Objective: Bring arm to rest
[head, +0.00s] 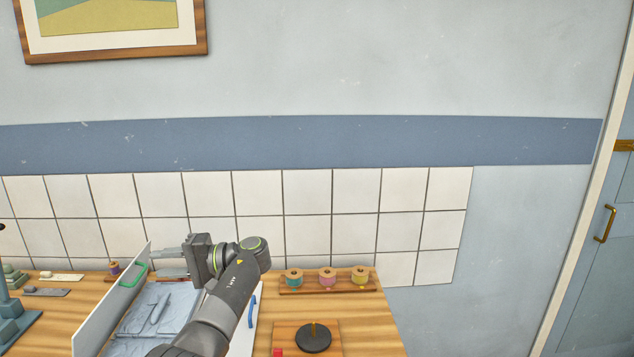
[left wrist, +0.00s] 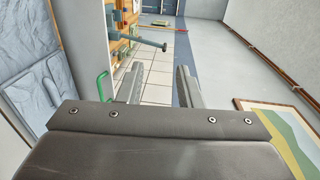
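My left gripper (head: 168,264) is raised over the back of the worktop, with its fingers pointing left in the head view. In the left wrist view its two fingers (left wrist: 160,78) stand apart with nothing between them. The fingers are close to a green handle (head: 133,276) on a pale upright panel (head: 108,308); I cannot tell whether they touch it. The handle also shows in the left wrist view (left wrist: 103,87), just left of the fingers. My left forearm hides part of the worktop. My right gripper is in neither view.
A blue-grey crumpled surface (head: 150,315) lies beside the panel. A wooden rack (head: 327,287) with several coloured spools stands at the back. A black disc (head: 313,338) sits on a board at the front. The tiled wall (head: 307,215) is behind. Bare worktop (head: 375,315) shows on the right.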

